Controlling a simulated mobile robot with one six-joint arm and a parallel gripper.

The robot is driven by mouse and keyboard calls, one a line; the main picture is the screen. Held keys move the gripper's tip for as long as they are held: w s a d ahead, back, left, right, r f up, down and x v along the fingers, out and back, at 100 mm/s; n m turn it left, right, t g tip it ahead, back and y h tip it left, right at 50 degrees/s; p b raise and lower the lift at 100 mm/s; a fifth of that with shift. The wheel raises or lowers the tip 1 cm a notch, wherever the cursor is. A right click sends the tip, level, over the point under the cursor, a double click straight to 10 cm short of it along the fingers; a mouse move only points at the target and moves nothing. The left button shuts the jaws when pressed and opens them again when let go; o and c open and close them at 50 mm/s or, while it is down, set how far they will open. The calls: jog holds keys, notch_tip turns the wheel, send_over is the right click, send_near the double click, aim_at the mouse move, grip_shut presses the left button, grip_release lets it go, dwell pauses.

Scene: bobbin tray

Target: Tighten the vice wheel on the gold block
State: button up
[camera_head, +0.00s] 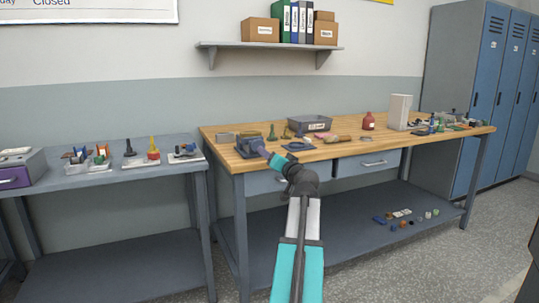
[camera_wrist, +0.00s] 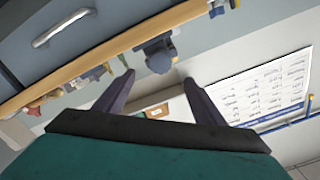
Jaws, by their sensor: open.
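The vice is a blue-grey shape (camera_wrist: 158,50) with a rounded wheel-like end, seen in the wrist view beyond and between my fingers. In the head view it appears as a dark blue-grey shape (camera_head: 245,146) at the left front of the wooden workbench, partly behind my gripper. My gripper (camera_wrist: 160,92) is open, its two purple-grey fingers spread and nothing between their tips. In the head view my gripper (camera_head: 268,154) is at the bench's front left edge. The wheel looks a short way off the fingertips, apart from them. I cannot make out the gold block.
The wooden workbench (camera_head: 345,150) carries a grey bin (camera_head: 310,123), a red bottle (camera_head: 368,121), a white box (camera_head: 399,112) and small tools. A grey table (camera_head: 120,178) with small items stands left. Open floor lies in front.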

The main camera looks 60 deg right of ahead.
jog(key=shift+v, duration=1.25)
